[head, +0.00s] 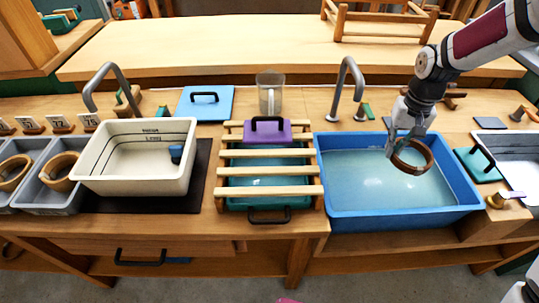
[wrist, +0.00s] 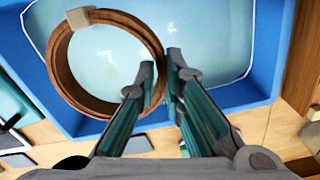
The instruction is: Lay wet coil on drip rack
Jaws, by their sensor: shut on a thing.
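My gripper (head: 396,145) is shut on a brown coil (head: 430,157), a ring of bark strip, and holds it above the blue water tub (head: 335,212). In the wrist view the fingertips (wrist: 162,68) pinch one side of the coil (wrist: 57,68), which has a pale clip on its far rim. The ring hangs tilted and seems clear of the water. The drip rack (head: 268,190), pale wooden slats over a teal tray, stands left of the tub. A purple block (head: 267,134) with a black handle sits at the rack's back; the slats in front are bare.
A cream basin (head: 134,184) stands left of the rack, with grey bins (head: 50,202) holding other coils farther left. A clear jug (head: 270,92) and a tap (head: 346,82) stand behind. A teal lidded block (head: 478,168) is right of the tub.

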